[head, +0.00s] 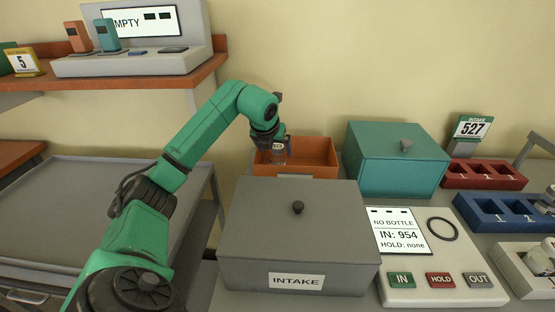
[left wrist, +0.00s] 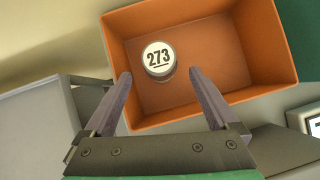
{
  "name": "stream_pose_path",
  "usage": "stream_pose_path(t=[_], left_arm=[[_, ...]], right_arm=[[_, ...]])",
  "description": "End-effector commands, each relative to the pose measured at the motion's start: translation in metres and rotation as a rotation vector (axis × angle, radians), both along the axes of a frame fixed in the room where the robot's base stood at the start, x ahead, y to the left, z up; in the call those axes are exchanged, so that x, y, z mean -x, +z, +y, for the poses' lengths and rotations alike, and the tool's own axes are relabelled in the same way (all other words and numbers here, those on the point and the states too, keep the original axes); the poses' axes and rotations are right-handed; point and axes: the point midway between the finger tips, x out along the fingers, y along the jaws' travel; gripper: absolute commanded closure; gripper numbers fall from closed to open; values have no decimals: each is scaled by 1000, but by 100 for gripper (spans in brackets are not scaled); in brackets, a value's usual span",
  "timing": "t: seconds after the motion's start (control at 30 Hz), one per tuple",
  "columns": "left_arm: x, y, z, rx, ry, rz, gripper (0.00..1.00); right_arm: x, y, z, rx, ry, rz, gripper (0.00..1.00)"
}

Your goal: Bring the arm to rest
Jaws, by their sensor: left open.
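My left arm comes in from the left in the head view, with its green links bent over the bench. Its left gripper (head: 272,146) is at the orange bin (head: 316,158) behind the grey INTAKE box. In the left wrist view the gripper (left wrist: 160,74) is open, its two fingers apart at the near side of the bin (left wrist: 250,60). A bottle with a white cap marked 273 (left wrist: 158,58) stands inside the bin, just beyond the fingertips. Nothing shows held between the fingers. My right gripper is not seen.
The grey INTAKE box (head: 300,240) stands in front of the bin, and a teal box (head: 397,160) to its right. A panel (head: 440,285) reads NO BOTTLE. Red (head: 483,181) and blue (head: 500,222) racks stand at right. A shelf (head: 120,85) and an empty grey cart (head: 60,200) are left.

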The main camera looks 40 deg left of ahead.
Motion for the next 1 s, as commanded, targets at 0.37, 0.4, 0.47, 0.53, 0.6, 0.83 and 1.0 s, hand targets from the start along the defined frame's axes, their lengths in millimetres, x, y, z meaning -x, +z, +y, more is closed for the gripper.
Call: stream_pose_path(t=[0.37, 0.4, 0.47, 0.53, 0.6, 0.83, 1.0], left_arm=[[13, 23, -6, 1, 1, 1, 7], [13, 23, -6, 1, 1, 1, 7], [13, 23, -6, 2, 0, 0, 7], [13, 23, -6, 2, 0, 0, 7], [13, 23, -6, 2, 0, 0, 7], [13, 42, -6, 1, 0, -1, 7], [13, 81, -6, 1, 0, -1, 7]], right_arm=[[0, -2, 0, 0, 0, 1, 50], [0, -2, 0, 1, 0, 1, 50], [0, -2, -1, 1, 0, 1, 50], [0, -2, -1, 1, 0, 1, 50], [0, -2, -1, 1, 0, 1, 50], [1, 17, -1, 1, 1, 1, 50], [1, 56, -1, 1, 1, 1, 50]])
